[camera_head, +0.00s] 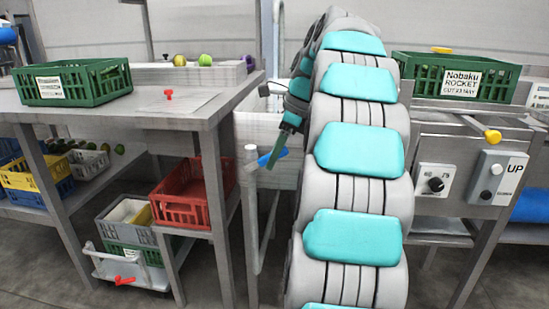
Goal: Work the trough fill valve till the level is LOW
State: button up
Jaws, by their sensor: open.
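My arm rises through the middle of the view and hides much of what is behind it. My gripper (285,138) is at the left side of the arm, pointing down, with its jaws open. A blue lever handle (272,156) sits by a grey upright pipe (252,190) and looks like the trough fill valve. The gripper fingers are at or just beside this handle; I cannot tell if they touch it. The pale trough (262,128) stands behind, partly hidden by the arm. No water level or level mark can be made out.
A steel table (150,112) on the left holds a green crate (75,82) and a small red tap-like piece (168,94). A red crate (190,190) is on the shelf below. On the right are a labelled green crate (455,78), a knob box (435,184) and an UP switch box (493,178).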

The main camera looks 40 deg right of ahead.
grip_shut()
dwell(0.4)
dwell(1.1)
